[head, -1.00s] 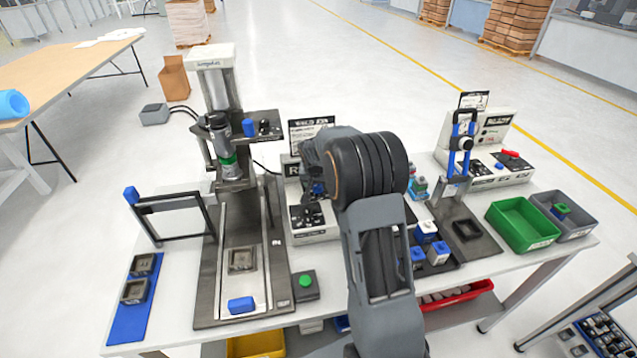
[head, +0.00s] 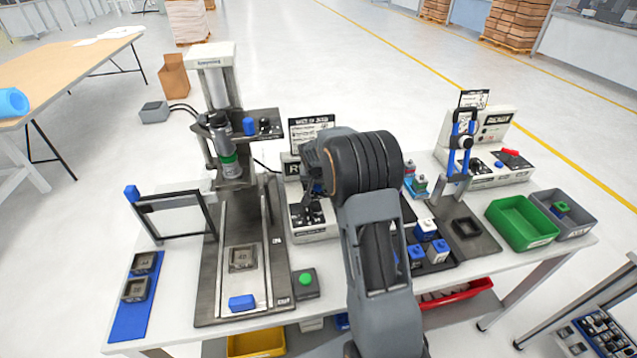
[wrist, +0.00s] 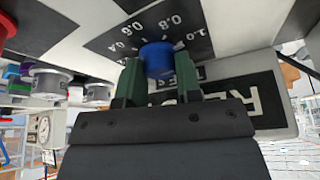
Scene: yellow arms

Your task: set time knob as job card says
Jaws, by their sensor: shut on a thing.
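My gripper (wrist: 158,76) has its two green fingers shut on a blue knob (wrist: 158,56) in the wrist view. The knob sits on a black dial plate (wrist: 150,28) with white numbers, among them 0.4, 0.6, 0.8 and 1.0, seen upside down. I cannot make out a pointer mark on the knob. In the head view, my wrist hides the knob and most of the control box (head: 312,226). A job card (head: 311,131) stands behind that box; its small text is unreadable at this size.
A press stand (head: 240,283) with a slide is to the left of the box, with a green-button box (head: 305,283) in front. A second station (head: 470,166), a green bin (head: 523,228) and a grey bin (head: 575,222) are at the right. Blue-topped blocks (head: 427,230) lie right of my arm.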

